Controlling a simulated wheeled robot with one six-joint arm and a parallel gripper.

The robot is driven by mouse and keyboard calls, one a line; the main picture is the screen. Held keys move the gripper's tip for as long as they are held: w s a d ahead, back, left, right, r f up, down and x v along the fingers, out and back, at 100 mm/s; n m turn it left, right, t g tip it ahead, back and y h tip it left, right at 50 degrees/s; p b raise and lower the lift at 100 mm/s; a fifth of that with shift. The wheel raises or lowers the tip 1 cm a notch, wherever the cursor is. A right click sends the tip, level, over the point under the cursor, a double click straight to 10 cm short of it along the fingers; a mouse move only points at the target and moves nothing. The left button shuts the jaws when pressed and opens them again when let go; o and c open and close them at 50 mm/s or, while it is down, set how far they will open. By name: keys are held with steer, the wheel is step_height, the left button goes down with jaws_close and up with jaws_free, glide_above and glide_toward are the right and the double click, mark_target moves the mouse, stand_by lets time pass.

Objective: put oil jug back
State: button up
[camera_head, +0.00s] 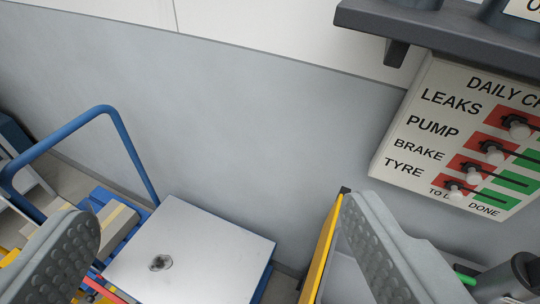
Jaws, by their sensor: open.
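My gripper (222,215) is open, with one ridged grey finger at the lower left and the other at the lower right. Nothing is between the fingers except the view of the wall and a metal box beyond. I cannot make out an oil jug for certain. A dark grey shelf (445,35) juts from the wall at the upper right, above and beyond the right finger. The lower parts of dark grey things (505,14) show on it, cut off by the frame. A white label there begins with what looks like "O".
A board (425,170) headed "DAILY C…" with several sliding knobs hangs below the shelf. A silver box (190,252) with a dark spot sits by a blue-railed cart (112,110). A yellow-edged panel (322,245) stands left of the right finger. A dark cylindrical thing (510,278) is lower right.

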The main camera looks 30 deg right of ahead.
steer(key=s+a+f+n+t+y, duration=0.1)
steer(key=s+a+f+y, duration=0.1)
steer(key=s+a+f, duration=0.2)
steer(key=s+a+f+n+t+y, duration=0.2)
steer(key=s+a+f, duration=0.3)
steer(key=s+f, duration=0.6)
step_height(320, 180, down, 7)
steer(key=shift+r+t+y, duration=0.15)
steer(key=shift+t+y, duration=0.15)
steer(key=shift+y, duration=0.1)
steer(key=shift+a, duration=0.2)
